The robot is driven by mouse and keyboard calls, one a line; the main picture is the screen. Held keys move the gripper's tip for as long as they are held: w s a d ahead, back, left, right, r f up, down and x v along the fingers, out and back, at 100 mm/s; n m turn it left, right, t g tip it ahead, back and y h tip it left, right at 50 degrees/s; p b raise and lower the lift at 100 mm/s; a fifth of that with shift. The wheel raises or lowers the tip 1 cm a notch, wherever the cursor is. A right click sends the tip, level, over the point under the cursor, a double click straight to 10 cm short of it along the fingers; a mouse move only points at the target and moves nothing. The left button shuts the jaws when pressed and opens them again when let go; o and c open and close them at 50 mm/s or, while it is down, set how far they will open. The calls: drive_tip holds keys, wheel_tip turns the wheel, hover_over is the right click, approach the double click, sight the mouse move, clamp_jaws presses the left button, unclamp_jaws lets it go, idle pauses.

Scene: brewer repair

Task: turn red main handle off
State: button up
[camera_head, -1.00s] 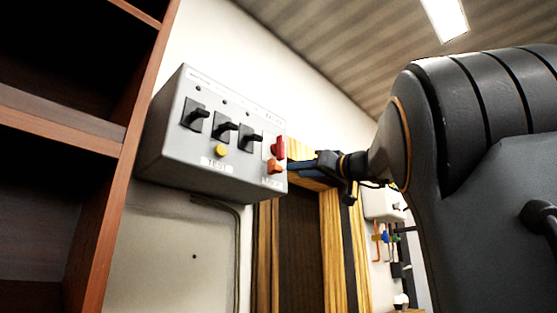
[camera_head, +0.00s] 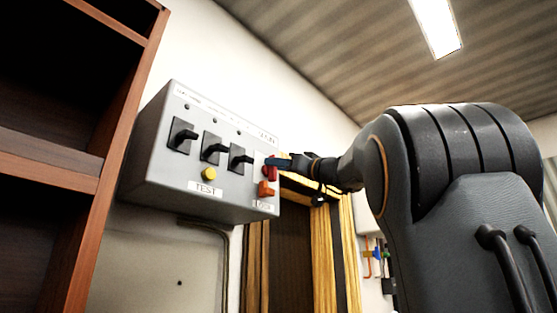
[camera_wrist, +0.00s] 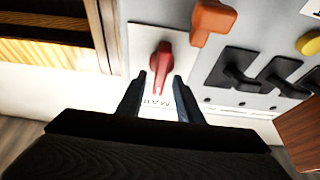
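The red main handle (camera_head: 270,172) is on the right end of a grey switch box on the wall. It also shows in the wrist view (camera_wrist: 163,64), on a white plate with partly hidden lettering. There its narrow end points toward my gripper (camera_wrist: 161,78). The two dark fingers are apart, one on each side of that narrow end, with gaps visible. In the head view my gripper (camera_head: 280,162) is at the upper part of the handle, coming from the right and covering some of it. Whether a finger touches the handle, I cannot tell.
An orange switch (camera_head: 265,188) sits just below the red handle. Several black switches (camera_head: 213,147) and a yellow button (camera_head: 208,174) are to the left on the box (camera_head: 150,165). A brown shelf (camera_head: 110,150) stands at left. A wooden frame (camera_head: 322,240) is below right.

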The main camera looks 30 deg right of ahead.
drive_tip(key=shift+w, duration=0.15)
clamp_jaws()
